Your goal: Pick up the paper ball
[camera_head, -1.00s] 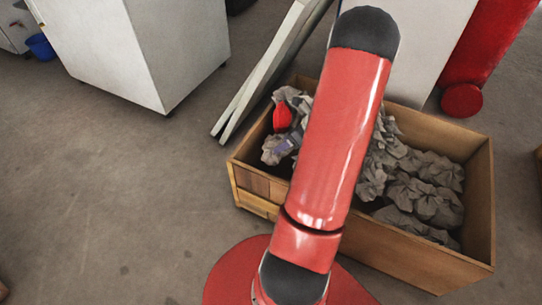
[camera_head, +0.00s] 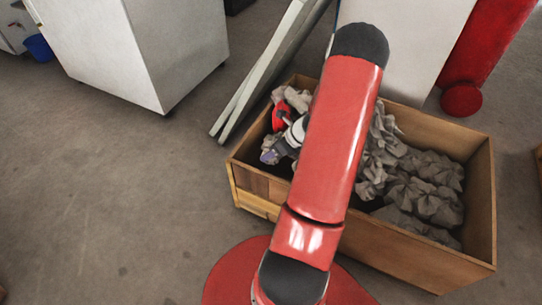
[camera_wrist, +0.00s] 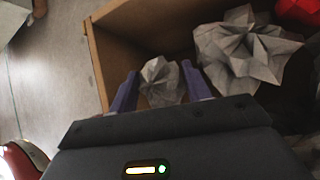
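A small crumpled grey paper ball (camera_wrist: 160,84) shows in the wrist view near the wooden box's inner wall. My gripper (camera_wrist: 160,69) is open, with one purple finger on each side of the ball in the picture. Gaps show between the ball and both fingers, and I cannot tell whether the fingertips reach down to its level. A larger grey paper ball (camera_wrist: 245,50) lies to the right. In the head view the purple fingers (camera_head: 270,156) are inside the box at its left end, and my red arm hides part of the contents.
The wooden box (camera_head: 420,273) holds many crumpled papers (camera_head: 425,190), mostly at its right. A red object (camera_head: 279,117) lies at its left end. Light panels (camera_head: 262,70) lean behind it. A white cabinet (camera_head: 150,50) stands back left. The floor at left is clear.

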